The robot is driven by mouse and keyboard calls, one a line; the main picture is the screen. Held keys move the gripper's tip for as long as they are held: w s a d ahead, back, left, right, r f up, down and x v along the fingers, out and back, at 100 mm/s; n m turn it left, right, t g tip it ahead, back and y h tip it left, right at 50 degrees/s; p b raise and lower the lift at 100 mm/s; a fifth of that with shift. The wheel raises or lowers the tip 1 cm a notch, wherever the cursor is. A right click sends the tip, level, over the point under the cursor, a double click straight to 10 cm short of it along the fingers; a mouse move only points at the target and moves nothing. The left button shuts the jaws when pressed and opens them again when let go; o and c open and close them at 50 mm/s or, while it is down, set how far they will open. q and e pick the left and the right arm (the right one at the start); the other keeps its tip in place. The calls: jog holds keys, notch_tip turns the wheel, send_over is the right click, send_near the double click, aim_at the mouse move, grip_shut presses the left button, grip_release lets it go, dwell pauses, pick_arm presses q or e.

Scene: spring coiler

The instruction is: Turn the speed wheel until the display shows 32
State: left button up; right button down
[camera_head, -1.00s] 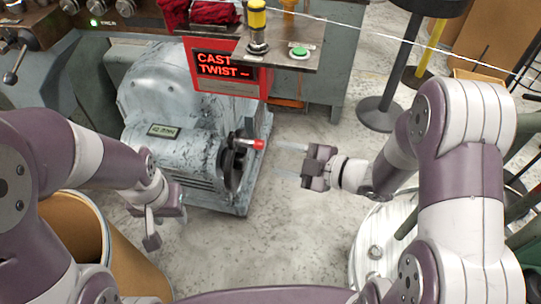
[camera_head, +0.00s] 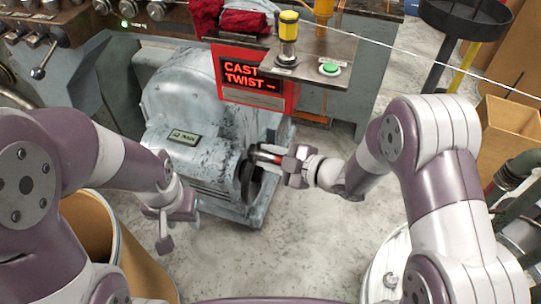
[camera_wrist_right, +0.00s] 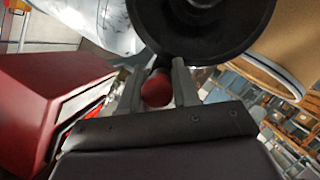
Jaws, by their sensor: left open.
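The speed wheel (camera_head: 249,178) is a dark handwheel on the right side of the pale blue-grey machine (camera_head: 190,105), with a red-tipped handle (camera_head: 266,157). The small display (camera_head: 185,137) is on the machine's front; its digits are too small to read surely. My right gripper (camera_head: 277,160) is at the handle, its fingers on either side. In the right wrist view the round red knob (camera_wrist_right: 156,90) sits between the two fingers, with the dark wheel (camera_wrist_right: 200,30) beyond; whether they grip it is unclear. My left gripper (camera_head: 174,228) is open and empty, in front of the machine.
A brown drum (camera_head: 135,260) stands at lower left. The floor (camera_head: 290,240) between my arms is clear.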

jog(key=shift+w+d+r+p, duration=0.1)
jog(key=shift+w+r+p, duration=0.15)
jog(key=shift+p, duration=0.5)
jog(key=shift+w+d+f+m+g+p, duration=0.3)
jog(key=shift+w+m+p, duration=0.25)
jog(key=shift+w+p, duration=0.3)
jog(key=shift+w+d+f+m+g+p, duration=0.1)
jog(key=shift+w+d+m+g+p, duration=0.1)
jog(key=shift+w+m+g+p, duration=0.6)
jog(key=shift+w+d+f+m+p, duration=0.15)
jog(key=shift+w+d+m+p, duration=0.1)
jog(key=shift+w+p, duration=0.65)
jog(key=shift+s, duration=0.15)
jog(key=c, duration=0.9)
grip_release()
